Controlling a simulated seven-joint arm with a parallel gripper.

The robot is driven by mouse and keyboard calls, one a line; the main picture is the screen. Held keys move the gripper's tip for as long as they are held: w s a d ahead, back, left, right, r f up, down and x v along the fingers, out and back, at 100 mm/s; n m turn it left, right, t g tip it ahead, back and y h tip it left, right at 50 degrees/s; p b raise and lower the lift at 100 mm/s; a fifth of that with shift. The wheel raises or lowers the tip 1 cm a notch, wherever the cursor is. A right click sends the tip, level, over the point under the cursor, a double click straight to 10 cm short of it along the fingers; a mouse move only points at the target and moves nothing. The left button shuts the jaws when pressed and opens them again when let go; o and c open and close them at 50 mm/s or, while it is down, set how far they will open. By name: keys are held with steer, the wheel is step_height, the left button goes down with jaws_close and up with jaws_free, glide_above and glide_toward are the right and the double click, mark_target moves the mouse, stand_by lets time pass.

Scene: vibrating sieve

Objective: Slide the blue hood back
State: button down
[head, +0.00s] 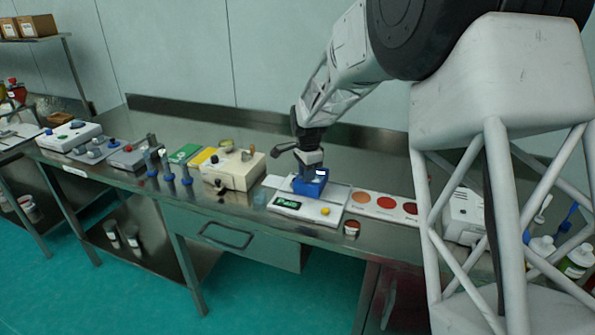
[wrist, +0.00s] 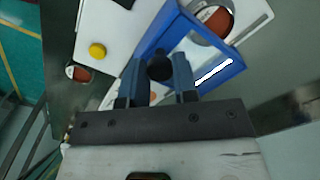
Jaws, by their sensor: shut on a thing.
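The blue hood (head: 312,188) sits on the white device (head: 318,212), which has a green-lit display and a yellow button. In the wrist view the hood (wrist: 236,68) is a blue frame with a clear pane and a bright glare streak. A red-brown round patch shows at its upper edge. My gripper (head: 309,171) points down at the hood. In the wrist view my gripper (wrist: 158,72) has its two fingers closed around a dark round knob (wrist: 160,67) beside the blue frame. How the knob joins the hood is hidden.
A card with orange and red discs (head: 384,206) lies right of the device. A small red-brown jar (head: 351,228) stands at the bench's front edge. A cream box (head: 233,169) and blue-based stands (head: 168,172) are to the left. The bench behind is mostly clear.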

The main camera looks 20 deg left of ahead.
steer(key=d, duration=0.7)
steer(key=shift+d, duration=0.25)
steer(key=shift+w+d, duration=0.1)
steer(key=c, duration=0.9)
jaws_free()
steer(key=shift+r, duration=3.9)
